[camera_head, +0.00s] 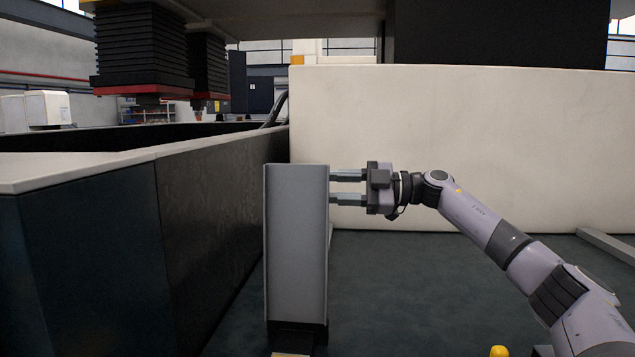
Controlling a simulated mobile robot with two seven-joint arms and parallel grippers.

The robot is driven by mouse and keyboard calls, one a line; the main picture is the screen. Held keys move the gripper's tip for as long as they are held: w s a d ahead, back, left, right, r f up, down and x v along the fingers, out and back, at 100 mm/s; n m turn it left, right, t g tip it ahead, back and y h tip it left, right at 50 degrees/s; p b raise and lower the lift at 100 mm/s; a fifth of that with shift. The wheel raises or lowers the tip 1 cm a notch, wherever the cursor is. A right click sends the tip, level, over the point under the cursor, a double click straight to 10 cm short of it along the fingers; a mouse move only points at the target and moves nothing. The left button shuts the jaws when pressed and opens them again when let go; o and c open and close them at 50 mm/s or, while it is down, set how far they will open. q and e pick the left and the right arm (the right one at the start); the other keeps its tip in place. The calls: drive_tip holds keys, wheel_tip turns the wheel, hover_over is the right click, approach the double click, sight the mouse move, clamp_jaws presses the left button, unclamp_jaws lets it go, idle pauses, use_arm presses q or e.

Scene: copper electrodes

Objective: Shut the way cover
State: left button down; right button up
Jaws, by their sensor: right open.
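A grey upright panel, which looks like the way cover (297,245), stands in the middle of the view with a raised edge along its right side. Its foot rests on a dark block low in the picture. My right gripper (333,187) comes in from the right and points left. Its two fingers are spread apart, one above the other, with their tips at the panel's right edge. I cannot tell whether the tips touch the panel. Nothing shows between the fingers. My left gripper is not in the view.
A dark-walled tank with a pale rim (75,168) fills the left side. A large cream wall (450,150) stands behind my right arm. Black bellows with red bases (145,50) hang at upper left. The dark floor (420,290) right of the panel is mostly clear.

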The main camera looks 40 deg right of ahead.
sight(318, 186)
drive_tip(key=shift+p+x, duration=0.5)
drive_tip(key=shift+x, duration=1.65)
drive_tip(key=shift+d, duration=0.15)
clamp_jaws()
